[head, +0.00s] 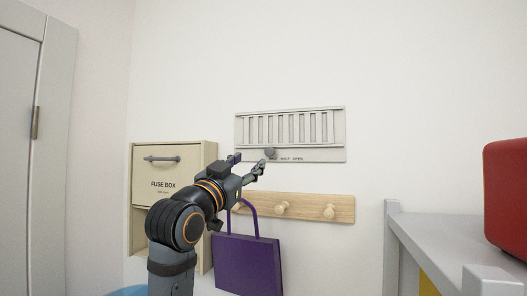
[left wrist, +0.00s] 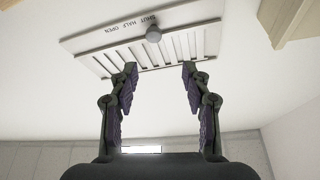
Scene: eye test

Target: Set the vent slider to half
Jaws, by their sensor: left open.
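A pale grey vent panel (head: 341,128) with upright slats is on the wall; it also shows upside down in the left wrist view (left wrist: 85,42). Its round grey slider knob (head: 270,152) sits on the lower strip, at the SHUT end of the SHUT, HALF, OPEN labels. In the left wrist view the knob (left wrist: 153,33) stands beside SHUT. My left gripper (head: 250,162) is open and empty, just below and left of the knob in the head view. In the left wrist view its spread fingertips (left wrist: 159,70) are apart from the knob. My right gripper is in neither view.
A beige fuse box (head: 163,184) hangs at the left, behind my arm. A wooden peg rail (head: 305,207) with a purple bag (head: 248,262) is below the vent. A grey shelf (head: 430,237) with a red object (head: 506,195) is at the right. Wall above the vent is clear.

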